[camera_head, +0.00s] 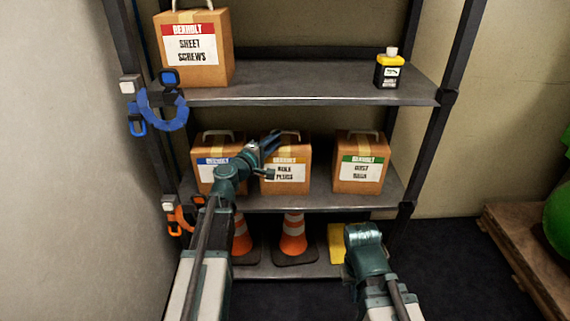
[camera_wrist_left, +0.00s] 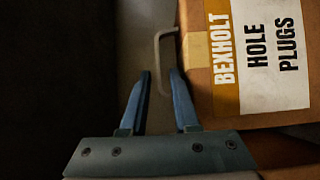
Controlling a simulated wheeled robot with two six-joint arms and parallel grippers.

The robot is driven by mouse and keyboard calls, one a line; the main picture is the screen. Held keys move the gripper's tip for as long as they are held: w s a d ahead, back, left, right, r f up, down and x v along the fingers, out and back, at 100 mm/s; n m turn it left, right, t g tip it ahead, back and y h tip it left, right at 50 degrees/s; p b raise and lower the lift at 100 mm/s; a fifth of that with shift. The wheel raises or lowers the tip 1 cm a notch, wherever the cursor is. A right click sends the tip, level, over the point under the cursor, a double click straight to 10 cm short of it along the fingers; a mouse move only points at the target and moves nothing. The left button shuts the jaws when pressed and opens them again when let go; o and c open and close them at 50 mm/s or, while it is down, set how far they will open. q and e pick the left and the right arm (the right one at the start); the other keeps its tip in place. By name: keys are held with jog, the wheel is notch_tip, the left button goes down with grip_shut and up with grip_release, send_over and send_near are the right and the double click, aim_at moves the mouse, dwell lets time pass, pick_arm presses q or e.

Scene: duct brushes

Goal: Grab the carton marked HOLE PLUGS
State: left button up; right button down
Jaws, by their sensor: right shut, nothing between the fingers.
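The HOLE PLUGS carton (camera_head: 285,173) is a brown box with an orange-banded label and a pale handle, upright on the middle shelf between two similar cartons. In the left wrist view the carton (camera_wrist_left: 198,80) appears turned sideways at the right, its handle (camera_wrist_left: 160,65) at centre. My left gripper (camera_head: 272,143) is at the carton's top left, partly covering its handle. In the wrist view its two blue fingers (camera_wrist_left: 160,72) are apart, with the handle's bar appearing between their tips. I cannot tell if they touch it. My right arm shows low at right, its fingers hidden.
A blue-labelled carton (camera_head: 205,178) stands left, partly behind my arm, and a green-labelled carton (camera_head: 358,172) right. Above are the SHEET SCREWS carton (camera_head: 190,75) and a yellow-black bottle (camera_head: 389,72). Traffic cones (camera_head: 293,235) stand below. The upper shelf (camera_head: 290,82) overhangs.

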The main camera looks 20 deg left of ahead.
aim_at(283, 142)
pick_arm(q)
jog(key=x, duration=0.4)
jog(key=shift+w+d, duration=0.1)
jog(key=shift+w, duration=0.15)
jog(key=shift+s, duration=0.1)
grip_shut()
dwell(1.0)
